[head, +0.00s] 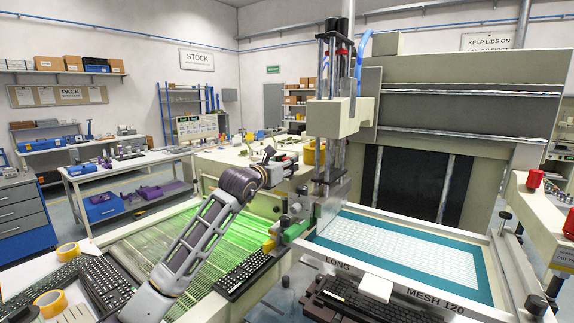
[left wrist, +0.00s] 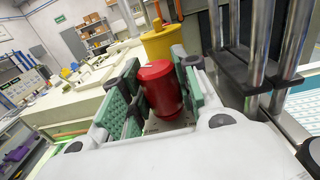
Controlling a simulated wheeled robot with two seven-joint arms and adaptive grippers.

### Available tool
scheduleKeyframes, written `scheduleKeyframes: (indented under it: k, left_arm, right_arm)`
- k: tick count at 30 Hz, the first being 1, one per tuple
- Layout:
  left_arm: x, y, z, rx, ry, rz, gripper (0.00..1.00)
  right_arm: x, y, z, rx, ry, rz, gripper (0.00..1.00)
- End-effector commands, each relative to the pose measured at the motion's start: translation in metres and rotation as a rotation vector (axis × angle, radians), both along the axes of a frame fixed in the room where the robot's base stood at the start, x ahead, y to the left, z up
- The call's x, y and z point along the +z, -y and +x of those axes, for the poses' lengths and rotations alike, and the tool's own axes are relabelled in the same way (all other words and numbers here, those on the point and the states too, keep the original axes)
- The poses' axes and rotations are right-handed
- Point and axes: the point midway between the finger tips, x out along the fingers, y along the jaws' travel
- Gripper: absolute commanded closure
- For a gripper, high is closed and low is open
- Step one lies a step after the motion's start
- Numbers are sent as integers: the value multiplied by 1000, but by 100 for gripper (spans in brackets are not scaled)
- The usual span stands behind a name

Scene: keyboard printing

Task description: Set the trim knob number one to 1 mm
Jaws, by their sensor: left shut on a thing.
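My left gripper (head: 298,165) is at the pale machine body left of the press columns in the head view. In the left wrist view its green-padded fingers stand on either side of a red cylindrical knob (left wrist: 160,88), and it is shut on this knob. A yellow knob (left wrist: 162,45) stands just beyond the red one, and part of it shows in the head view (head: 309,152). I see no readable number or scale on either knob. The red knob is hidden in the head view. My right gripper is out of view.
Metal columns (left wrist: 290,40) stand close to the right of the left gripper. The teal-bordered screen (head: 355,222) lies to the right.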

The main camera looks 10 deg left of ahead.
Motion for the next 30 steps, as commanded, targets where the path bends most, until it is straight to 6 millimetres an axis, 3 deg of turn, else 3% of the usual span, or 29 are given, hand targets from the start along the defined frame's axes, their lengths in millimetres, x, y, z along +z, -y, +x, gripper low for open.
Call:
scheduleKeyframes:
  k: [30]
  left_arm:
    - [0,-1,0,-213,1,1,93]
  right_arm:
    - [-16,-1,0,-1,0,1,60]
